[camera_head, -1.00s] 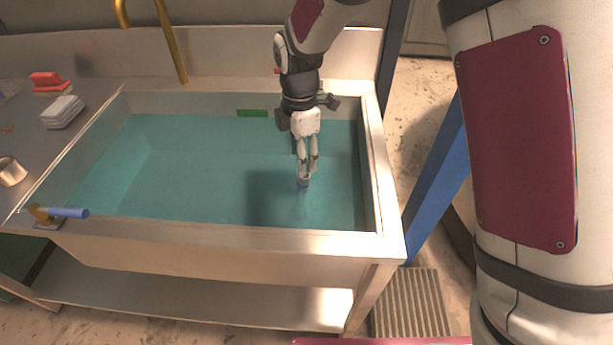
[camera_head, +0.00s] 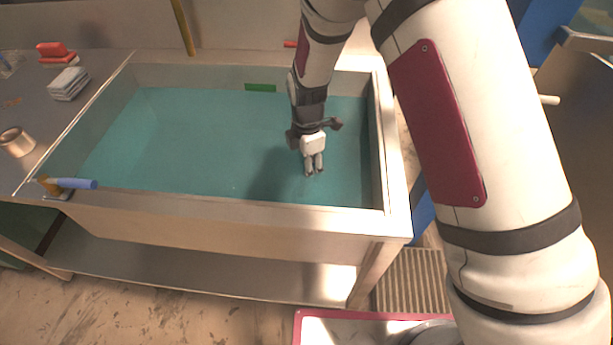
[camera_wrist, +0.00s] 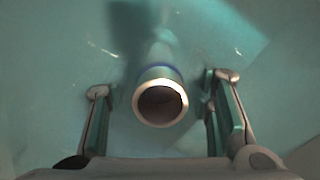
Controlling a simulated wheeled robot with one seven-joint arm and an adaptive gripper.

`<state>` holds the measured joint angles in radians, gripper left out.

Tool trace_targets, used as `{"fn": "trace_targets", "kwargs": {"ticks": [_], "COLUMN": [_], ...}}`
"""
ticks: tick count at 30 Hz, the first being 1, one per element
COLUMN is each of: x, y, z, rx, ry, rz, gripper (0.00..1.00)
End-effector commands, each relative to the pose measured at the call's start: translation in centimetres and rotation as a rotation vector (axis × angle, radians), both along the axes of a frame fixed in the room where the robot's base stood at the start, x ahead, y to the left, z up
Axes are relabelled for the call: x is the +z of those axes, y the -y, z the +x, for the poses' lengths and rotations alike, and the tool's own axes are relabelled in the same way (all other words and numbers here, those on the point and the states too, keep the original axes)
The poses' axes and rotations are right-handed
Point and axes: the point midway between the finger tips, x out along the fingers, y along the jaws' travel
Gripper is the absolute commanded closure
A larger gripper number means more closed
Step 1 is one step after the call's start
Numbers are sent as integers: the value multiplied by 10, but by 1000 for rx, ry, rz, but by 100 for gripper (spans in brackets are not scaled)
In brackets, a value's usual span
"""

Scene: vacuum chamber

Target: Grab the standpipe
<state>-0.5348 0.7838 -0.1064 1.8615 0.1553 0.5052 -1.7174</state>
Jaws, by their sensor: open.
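The standpipe (camera_wrist: 160,82) shows in the wrist view as an upright tube seen from above, with a pale metal rim, a dark hollow opening and a blue band below the rim. It stands in the teal basin. My gripper (camera_wrist: 162,85) is open, with one finger on each side of the standpipe and a gap on both sides. In the head view my gripper (camera_head: 314,170) points down into the right part of the basin (camera_head: 170,140). The standpipe cannot be made out there, hidden by my gripper.
The basin's metal front rim (camera_head: 230,210) and right rim (camera_head: 394,150) stand around the arm. A blue-handled valve (camera_head: 75,184) is at the front left corner. A metal cup (camera_head: 17,142), grey stack (camera_head: 69,83) and red object (camera_head: 56,52) lie on the left counter.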

Motion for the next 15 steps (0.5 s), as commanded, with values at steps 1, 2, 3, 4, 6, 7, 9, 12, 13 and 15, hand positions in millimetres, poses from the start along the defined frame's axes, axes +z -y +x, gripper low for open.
{"fn": "trace_targets", "kwargs": {"ticks": [1, 2, 3, 4, 6, 7, 9, 12, 13, 15], "x": [-7, -10, -13, -15, -17, -17, -17, -17, -17, -17], "y": [0, 0, 0, 0, 0, 0, 0, 0, 0, 0], "z": [0, 0, 0, 0, 0, 0, 1, 1, 1, 0], "rx": [-1, -1, -1, 0, 0, 0, 0, 0, 0, -1], "ry": [0, 0, -1, -1, 0, 1, 1, 1, 1, 1], "rz": [-1, 0, 0, 0, -1, 0, 0, 0, 0, 0], "gripper": [52, 52, 52, 52, 52, 52, 52, 52, 59, 75]}}
